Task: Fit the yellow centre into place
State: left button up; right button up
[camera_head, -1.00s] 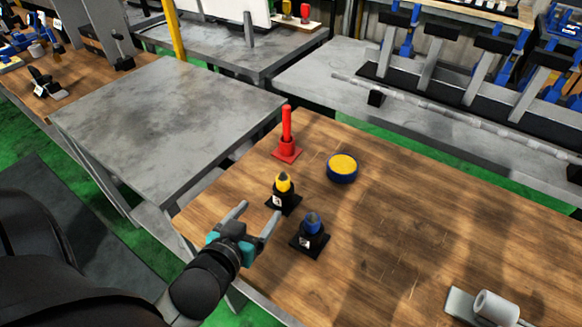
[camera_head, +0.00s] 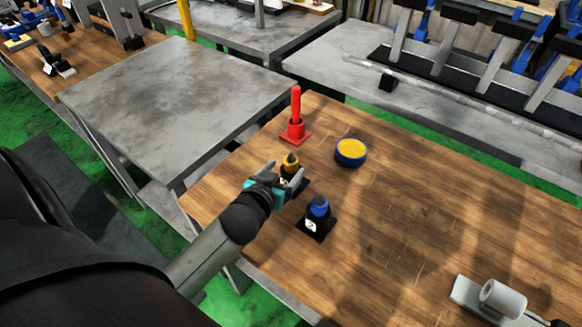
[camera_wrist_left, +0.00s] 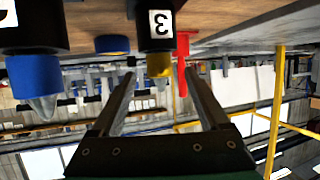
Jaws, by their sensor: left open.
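My right gripper is not in view.
A blue centre (camera_head: 318,206) in a black holder (camera_head: 315,228) stands close to the right. A red post (camera_head: 296,112) and a blue-rimmed yellow disc (camera_head: 351,151) stand behind. A grey cylindrical part (camera_head: 502,297) lies front right. The table's middle right is clear.

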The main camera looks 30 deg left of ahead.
aim_at(288, 166)
pick_arm(q)
jog(key=shift+b+x, duration=0.35)
jog(key=shift+x, duration=2)
grip_shut()
